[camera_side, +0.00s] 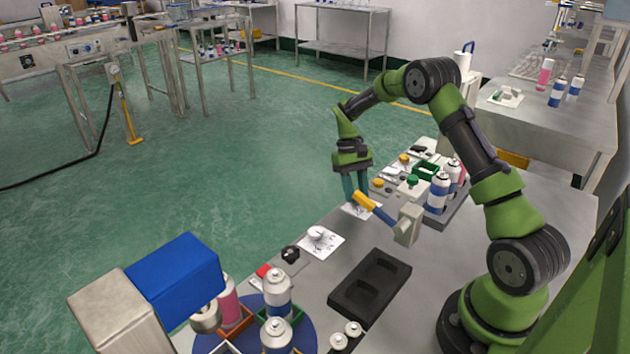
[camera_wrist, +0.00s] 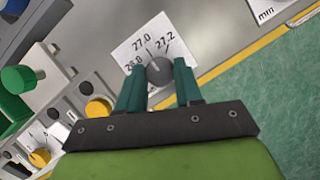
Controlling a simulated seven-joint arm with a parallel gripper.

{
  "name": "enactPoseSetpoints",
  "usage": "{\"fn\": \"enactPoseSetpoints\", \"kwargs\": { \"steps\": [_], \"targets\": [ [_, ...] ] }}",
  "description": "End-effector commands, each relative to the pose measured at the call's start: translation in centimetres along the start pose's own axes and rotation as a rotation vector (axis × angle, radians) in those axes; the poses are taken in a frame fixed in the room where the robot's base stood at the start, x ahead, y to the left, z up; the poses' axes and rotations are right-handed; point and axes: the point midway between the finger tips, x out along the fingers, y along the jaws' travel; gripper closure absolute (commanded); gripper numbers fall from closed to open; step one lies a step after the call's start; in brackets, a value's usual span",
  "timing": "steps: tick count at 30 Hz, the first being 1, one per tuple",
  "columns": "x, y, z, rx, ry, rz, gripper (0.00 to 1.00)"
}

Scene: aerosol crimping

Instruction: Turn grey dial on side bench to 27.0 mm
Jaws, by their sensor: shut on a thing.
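The grey dial (camera_wrist: 159,72) sits on a white scale card (camera_wrist: 126,52) marked 26.8, 27.0 and 27.2 in the wrist view. My gripper (camera_wrist: 159,88) has its two teal fingers on either side of the dial and is shut on it. The dial's pointer is too small to read against the marks. In the side view my gripper (camera_side: 355,195) points down at the bench, over a white card (camera_side: 352,211). The dial is hidden there behind the fingers and a yellow-ended grey part.
A second white card with a pale dial (camera_side: 317,233) lies nearer the camera. A dark tray (camera_side: 369,287), a green box (camera_side: 425,170) and blue-white cans (camera_side: 437,193) are on the bench. Green floor lies beyond its edge.

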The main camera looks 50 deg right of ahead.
Motion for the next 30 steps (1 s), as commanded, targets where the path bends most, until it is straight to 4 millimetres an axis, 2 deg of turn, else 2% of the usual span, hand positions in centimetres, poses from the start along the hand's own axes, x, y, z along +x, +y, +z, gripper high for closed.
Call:
{"fn": "enactPoseSetpoints", "kwargs": {
  "steps": [8,9,14,23,26,30],
  "targets": [
    [-0.1,0.0,-0.1,-0.001,0.005,0.001,0.95],
    [-0.1,0.0,-0.1,-0.001,0.005,0.001,0.62],
    [-0.1,0.0,-0.1,0.0,0.004,0.0,0.39],
    [-0.2,0.0,0.0,0.0,0.002,0.0,0.39],
    [-1.0,0.0,-0.1,0.0,0.004,0.001,0.39],
    [-3.5,0.0,-0.1,0.001,0.008,0.001,0.39]
  ]
}}
